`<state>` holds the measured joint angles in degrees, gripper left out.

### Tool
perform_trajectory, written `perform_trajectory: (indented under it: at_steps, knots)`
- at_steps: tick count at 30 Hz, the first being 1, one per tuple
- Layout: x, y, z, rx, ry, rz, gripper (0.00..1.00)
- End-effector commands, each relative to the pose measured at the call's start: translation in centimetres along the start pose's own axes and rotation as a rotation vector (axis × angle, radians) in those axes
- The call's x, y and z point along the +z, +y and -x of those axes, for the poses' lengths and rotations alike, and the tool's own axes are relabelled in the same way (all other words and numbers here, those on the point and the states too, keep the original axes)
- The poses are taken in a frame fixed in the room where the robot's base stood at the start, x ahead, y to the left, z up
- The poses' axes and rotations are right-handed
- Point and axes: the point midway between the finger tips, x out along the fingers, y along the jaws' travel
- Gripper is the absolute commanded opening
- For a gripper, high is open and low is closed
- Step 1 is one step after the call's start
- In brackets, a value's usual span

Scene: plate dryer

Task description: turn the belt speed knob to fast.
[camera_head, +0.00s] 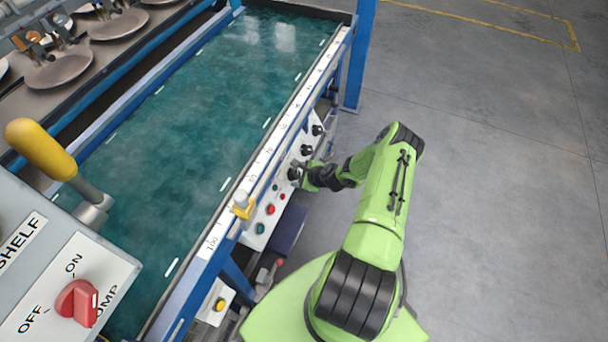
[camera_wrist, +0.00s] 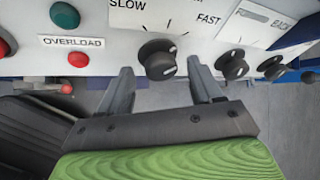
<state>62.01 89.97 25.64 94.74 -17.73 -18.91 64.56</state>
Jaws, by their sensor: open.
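The belt speed knob (camera_wrist: 157,59) is black and round, under a dial lettered SLOW at left and FAST at right in the wrist view. White marks show on the knob, but its exact setting is hard to read. My gripper (camera_wrist: 161,66) is open, with one finger on each side of the knob in the picture and a visible gap on both sides. Whether the fingertips reach around the knob or stop short in depth, I cannot tell. In the head view my gripper (camera_head: 303,174) is at the panel, partly covering the knob (camera_head: 294,173).
Right of it are another black knob (camera_wrist: 232,64) and a knob by a FORWARD/BACK-type label (camera_wrist: 270,66). A red button (camera_wrist: 78,59) and green button (camera_wrist: 65,15) are left. The teal belt (camera_head: 190,120) runs behind the panel. Floor at right is clear.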

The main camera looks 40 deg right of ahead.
Motion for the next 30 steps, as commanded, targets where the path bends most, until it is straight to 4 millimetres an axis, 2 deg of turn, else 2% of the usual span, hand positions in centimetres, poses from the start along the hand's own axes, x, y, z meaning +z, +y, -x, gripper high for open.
perform_trajectory:
  at_steps: [5, 12, 16, 21, 30]
  knots:
    - [0.1, -0.3, 3.9, -0.002, 0.003, -0.002, 0.65]
    - [0.1, -0.2, 10.8, -0.002, 0.004, -0.003, 0.65]
    - [0.0, -0.2, 13.7, -0.002, 0.003, -0.003, 0.65]
    - [0.0, -0.1, 15.4, -0.002, 0.002, -0.001, 0.65]
    - [0.0, 0.0, 15.5, -0.001, 0.001, 0.000, 0.65]
